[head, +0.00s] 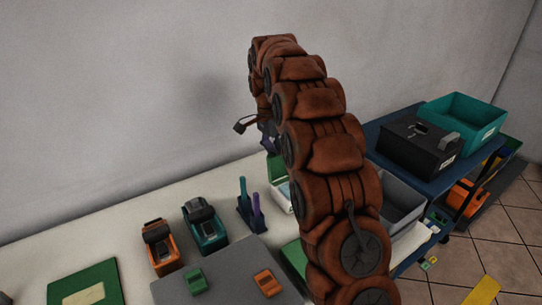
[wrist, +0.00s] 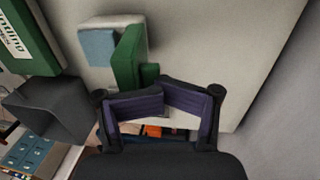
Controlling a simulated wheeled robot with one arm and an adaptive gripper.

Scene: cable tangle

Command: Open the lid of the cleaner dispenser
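The cleaner dispenser (head: 284,191) stands on the white table, partly hidden behind my arm in the head view. In the wrist view it shows as a white box with a pale blue face (wrist: 98,46). Its green lid (wrist: 128,56) appears raised at the side of the box nearer my gripper. A small green tab (wrist: 150,75) juts from the lid towards my fingers. My gripper (wrist: 163,94) has its purple-padded fingertips together, with nothing visible between them. It is close to the tab; whether they touch, I cannot tell. The head view mostly hides my gripper.
A grey bin (head: 401,204) stands right of my arm. A teal crate (head: 462,118) and black box (head: 416,147) sit on the blue cart. Left are orange (head: 161,247) and teal (head: 205,226) devices, a pen holder (head: 250,212) and a green case (head: 84,284). The wall is behind.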

